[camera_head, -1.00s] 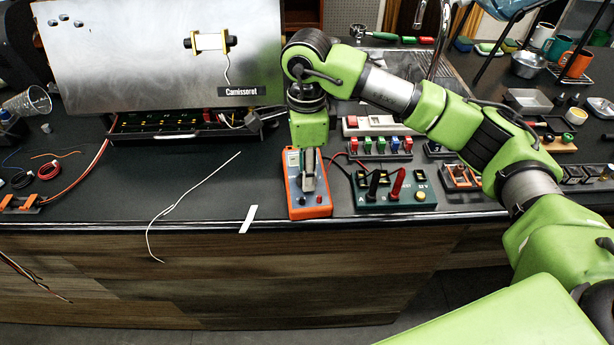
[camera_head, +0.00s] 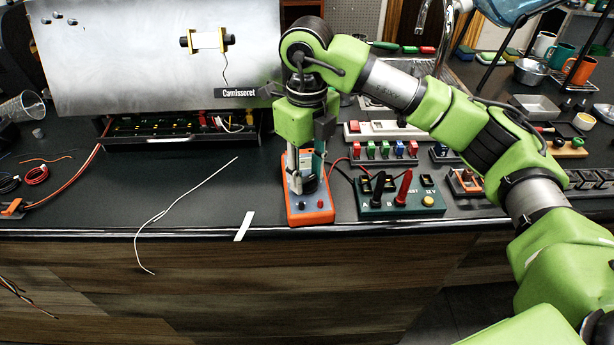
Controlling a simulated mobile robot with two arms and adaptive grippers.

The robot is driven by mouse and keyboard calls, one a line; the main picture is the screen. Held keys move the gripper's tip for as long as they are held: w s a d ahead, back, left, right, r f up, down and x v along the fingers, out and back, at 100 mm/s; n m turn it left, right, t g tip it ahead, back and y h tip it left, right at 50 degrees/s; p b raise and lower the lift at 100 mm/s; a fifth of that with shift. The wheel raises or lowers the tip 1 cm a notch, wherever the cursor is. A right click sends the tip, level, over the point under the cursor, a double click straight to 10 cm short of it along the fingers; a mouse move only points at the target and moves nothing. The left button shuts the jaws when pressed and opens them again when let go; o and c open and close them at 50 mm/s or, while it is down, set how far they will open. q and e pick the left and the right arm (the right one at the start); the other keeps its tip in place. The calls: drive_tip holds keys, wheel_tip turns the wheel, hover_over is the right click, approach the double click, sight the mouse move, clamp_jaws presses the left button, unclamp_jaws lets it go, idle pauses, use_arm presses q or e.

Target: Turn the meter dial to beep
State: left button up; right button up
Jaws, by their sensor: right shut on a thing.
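The orange meter (camera_head: 311,216) lies on the dark bench near its front edge, its face up. My right gripper (camera_head: 305,182) points down over the middle of the meter, and its fingers are shut on the meter's dial. The fingers and wrist cover most of the dial, so its pointer and the position marks cannot be read. Part of the meter's blue-grey face shows beside the fingers. My left gripper is not in view.
A green test board (camera_head: 401,198) with red and black probes stands just right of the meter. A white strip (camera_head: 244,226) and a white wire (camera_head: 186,209) lie to the left.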

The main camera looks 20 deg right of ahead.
sight(307, 179)
drive_tip(key=shift+m+b, duration=0.4)
drive_tip(key=shift+m, duration=1.1)
drive_tip(key=o, duration=1.1)
drive_tip(key=shift+r, duration=0.1)
wheel_tip(307, 179, up, 12)
